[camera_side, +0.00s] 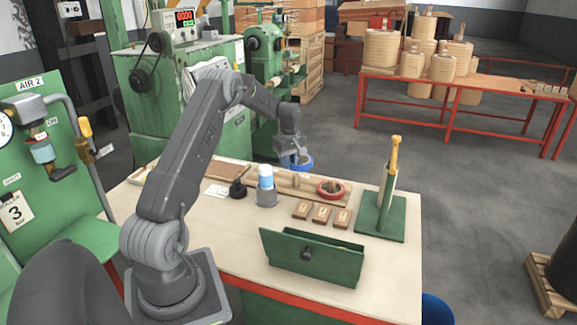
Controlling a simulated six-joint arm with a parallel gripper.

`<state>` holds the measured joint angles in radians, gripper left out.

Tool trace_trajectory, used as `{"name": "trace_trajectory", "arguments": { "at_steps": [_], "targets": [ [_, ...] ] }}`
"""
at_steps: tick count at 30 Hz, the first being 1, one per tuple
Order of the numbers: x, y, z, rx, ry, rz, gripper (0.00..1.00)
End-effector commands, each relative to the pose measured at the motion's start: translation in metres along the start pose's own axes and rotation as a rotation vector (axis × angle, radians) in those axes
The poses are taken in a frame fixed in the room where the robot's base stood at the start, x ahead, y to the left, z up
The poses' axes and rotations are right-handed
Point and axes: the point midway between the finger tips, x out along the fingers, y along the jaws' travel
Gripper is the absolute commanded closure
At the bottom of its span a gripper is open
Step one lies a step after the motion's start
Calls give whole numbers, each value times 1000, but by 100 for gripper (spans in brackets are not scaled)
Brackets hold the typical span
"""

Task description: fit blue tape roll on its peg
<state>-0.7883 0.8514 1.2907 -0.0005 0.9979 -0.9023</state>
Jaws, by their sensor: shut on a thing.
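My gripper (294,155) points down above the back part of the bench and is shut on the blue tape roll (301,164). The roll shows as a blue ring just below the fingers and looks raised above the wooden peg board (280,179). A short wooden peg (296,181) stands on the board, a little below the roll in the picture. The red tape roll (331,191) lies on the right part of the board. The gripper hides part of the blue roll, and its exact height over the board is hard to tell.
A grey cup (267,197) with a blue-and-white cylinder stands left of the board, beside a black pot (238,190). Wooden blocks (321,214) lie in front. A green stand with a tall yellow-topped post (390,180) rises at right.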

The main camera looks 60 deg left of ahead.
Motion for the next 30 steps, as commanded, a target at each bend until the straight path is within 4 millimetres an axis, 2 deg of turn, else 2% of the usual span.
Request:
{"name": "trace_trajectory", "arguments": {
  "at_steps": [3,9,14,30],
  "targets": [
    [1,4,-7,-161,0,0,100],
    [2,8,-12,-298,0,0,100],
    [7,8,-12,-316,-1,-1,100],
    [45,8,-12,-313,-1,-1,100]
  ]
}}
